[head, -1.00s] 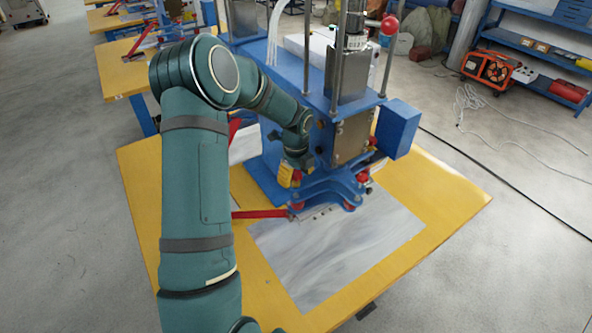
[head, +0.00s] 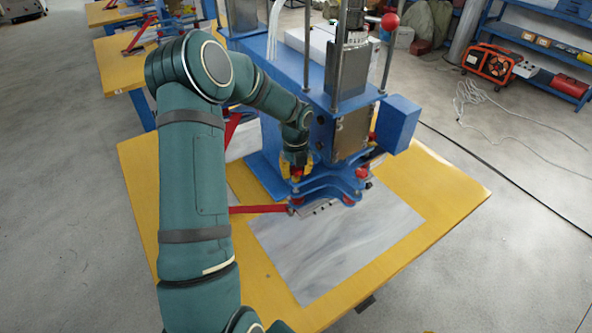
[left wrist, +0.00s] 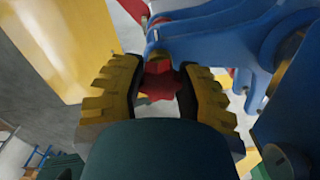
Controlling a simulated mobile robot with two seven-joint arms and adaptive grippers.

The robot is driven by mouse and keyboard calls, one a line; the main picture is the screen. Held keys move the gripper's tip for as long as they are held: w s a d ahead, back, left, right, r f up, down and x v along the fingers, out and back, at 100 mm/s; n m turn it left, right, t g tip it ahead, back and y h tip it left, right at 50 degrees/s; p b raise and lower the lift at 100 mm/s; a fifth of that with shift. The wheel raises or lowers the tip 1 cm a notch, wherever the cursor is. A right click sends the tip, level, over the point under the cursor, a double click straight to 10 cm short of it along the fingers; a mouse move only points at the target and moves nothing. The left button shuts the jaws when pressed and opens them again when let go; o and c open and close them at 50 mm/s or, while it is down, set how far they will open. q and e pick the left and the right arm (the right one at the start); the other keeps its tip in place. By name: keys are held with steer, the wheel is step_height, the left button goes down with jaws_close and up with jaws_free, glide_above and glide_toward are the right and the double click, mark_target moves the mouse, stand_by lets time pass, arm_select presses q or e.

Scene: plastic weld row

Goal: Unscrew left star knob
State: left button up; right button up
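The left star knob (head: 296,174) is red and sits at the left end of the blue clamp bracket (head: 325,182) on the press. In the left wrist view the red knob (left wrist: 160,84) lies between the two yellow, black-lined fingers of my left gripper (left wrist: 162,88). The fingers are apart, one on each side of the knob, with little or no gap showing. Whether they press on it cannot be told. In the head view my left gripper (head: 296,168) reaches down over the knob from above. A second red knob (head: 361,173) is on the bracket's right side. My right gripper is not in view.
The blue press body (head: 300,70) with its steel columns stands close behind and right of my gripper. A red lever (head: 258,209) sticks out left, low over the yellow table (head: 150,205). A grey sheet (head: 335,250) lies clear in front.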

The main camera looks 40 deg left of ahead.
arm_select(q)
steer(key=n+b, duration=0.1)
steer(key=n, duration=0.2)
steer(key=shift+d+f+n, duration=0.1)
steer(key=shift+n, duration=0.2)
steer(key=n+b, duration=0.1)
steer(key=n, duration=0.4)
steer(key=n+b, duration=0.1)
steer(key=n, duration=0.4)
steer(key=shift+n+b, duration=0.3)
steer(key=shift+n, duration=0.1)
steer(key=n, duration=0.4)
steer(key=shift+n, duration=0.3)
steer(key=shift+r+p, duration=1.5)
steer(key=shift+r, duration=1.15)
steer(key=shift+s+f, duration=0.1)
